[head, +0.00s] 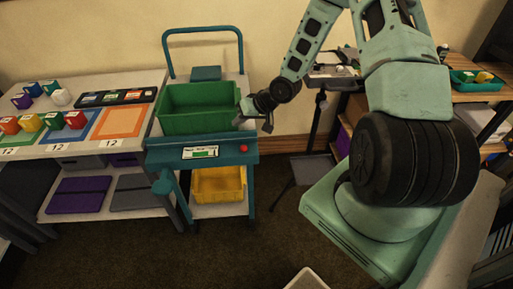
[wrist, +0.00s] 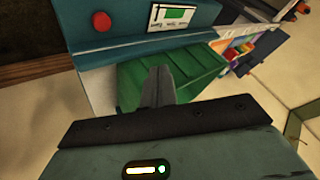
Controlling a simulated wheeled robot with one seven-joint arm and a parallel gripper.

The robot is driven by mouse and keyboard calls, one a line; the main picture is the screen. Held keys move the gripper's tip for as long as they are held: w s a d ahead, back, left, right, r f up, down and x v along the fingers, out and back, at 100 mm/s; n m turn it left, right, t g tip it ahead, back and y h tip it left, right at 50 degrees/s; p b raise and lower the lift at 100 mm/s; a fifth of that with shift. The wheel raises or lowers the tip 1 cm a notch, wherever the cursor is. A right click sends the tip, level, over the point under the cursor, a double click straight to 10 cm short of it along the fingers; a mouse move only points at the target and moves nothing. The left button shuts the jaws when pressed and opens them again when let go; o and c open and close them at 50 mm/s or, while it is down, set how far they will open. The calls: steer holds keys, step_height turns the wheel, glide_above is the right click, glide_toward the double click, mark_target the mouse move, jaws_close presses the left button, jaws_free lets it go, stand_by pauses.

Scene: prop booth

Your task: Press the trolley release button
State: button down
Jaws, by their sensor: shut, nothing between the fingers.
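The teal trolley (head: 165,150) stands against the wall with a green bin (head: 185,122) on top. The release button (head: 243,148) is a small red round knob on the trolley's front panel, right of a small display label. In the wrist view the red button (wrist: 102,21) shows at the upper left, beside the label (wrist: 172,17). My gripper (head: 240,121) is at the bin's right edge, above and apart from the button. In the wrist view its fingers (wrist: 158,84) are together and empty, in front of the green bin (wrist: 195,72).
A table (head: 75,145) with coloured blocks and mats stands left of the trolley. A yellow bin (head: 218,184) sits on the trolley's lower shelf. A dark stand (head: 318,125) is to the right. The floor in front of the trolley is clear.

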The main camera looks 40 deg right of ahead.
steer(key=shift+s+d+f+m+t, duration=0.15)
steer(key=shift+s+d, duration=0.1)
steer(key=shift+d, duration=0.2)
steer(key=shift+s+d+f+m+t, duration=0.15)
steer(key=shift+s+d, duration=0.1)
steer(key=shift+d, duration=0.2)
steer(key=shift+r, duration=0.1)
steer(key=b, duration=0.7)
glide_above(246, 148)
step_height(246, 148, down, 7)
steer(key=shift+d+f, duration=0.1)
steer(key=shift+f+b, duration=0.55)
steer(key=shift+f, duration=0.25)
steer(key=shift+f, duration=0.15)
stand_by(0.4)
steer(key=shift+f, duration=0.25)
